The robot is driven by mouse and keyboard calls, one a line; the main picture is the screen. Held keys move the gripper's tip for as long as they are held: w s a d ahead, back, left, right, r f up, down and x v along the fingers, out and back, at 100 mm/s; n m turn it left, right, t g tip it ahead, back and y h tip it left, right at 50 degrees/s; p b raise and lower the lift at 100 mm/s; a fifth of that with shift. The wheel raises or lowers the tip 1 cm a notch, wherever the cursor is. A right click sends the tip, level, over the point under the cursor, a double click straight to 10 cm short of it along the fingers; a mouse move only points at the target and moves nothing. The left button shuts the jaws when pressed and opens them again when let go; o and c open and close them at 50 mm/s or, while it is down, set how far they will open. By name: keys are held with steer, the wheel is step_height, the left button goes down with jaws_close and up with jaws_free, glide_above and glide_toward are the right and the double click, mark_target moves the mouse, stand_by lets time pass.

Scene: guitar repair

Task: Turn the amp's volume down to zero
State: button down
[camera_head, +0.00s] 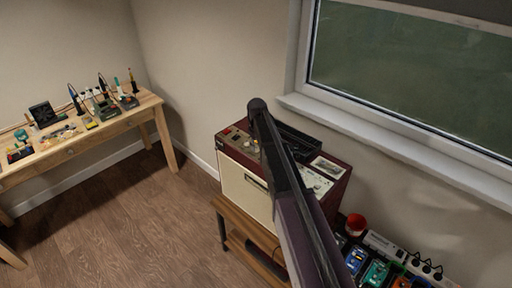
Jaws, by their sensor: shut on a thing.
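The amp (248,190) is a dark red cabinet with a cream front, standing on a low wooden stand in the middle of the view. Its top panel has small knobs and switches (240,140) at the left and a pale panel section (318,182) at the right. My dark arm crosses over the amp from the bottom of the picture to its back edge and hides the middle of the top panel. I cannot make out my gripper's fingers. I cannot tell which knob is the volume or where it points.
A wooden workbench (75,148) with several tools stands at the left. Right of the amp are a red round container (355,223), colourful pedals (376,272) and a white power strip (425,268). A window sill (400,148) runs behind. The floor (130,230) at the left is clear.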

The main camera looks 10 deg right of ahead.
steer(key=n, duration=0.3)
steer(key=shift+s+n, duration=0.1)
steer(key=shift+n, duration=2)
steer(key=shift+a, duration=0.1)
steer(key=c, duration=0.5)
jaws_free()
steer(key=shift+r, duration=0.2)
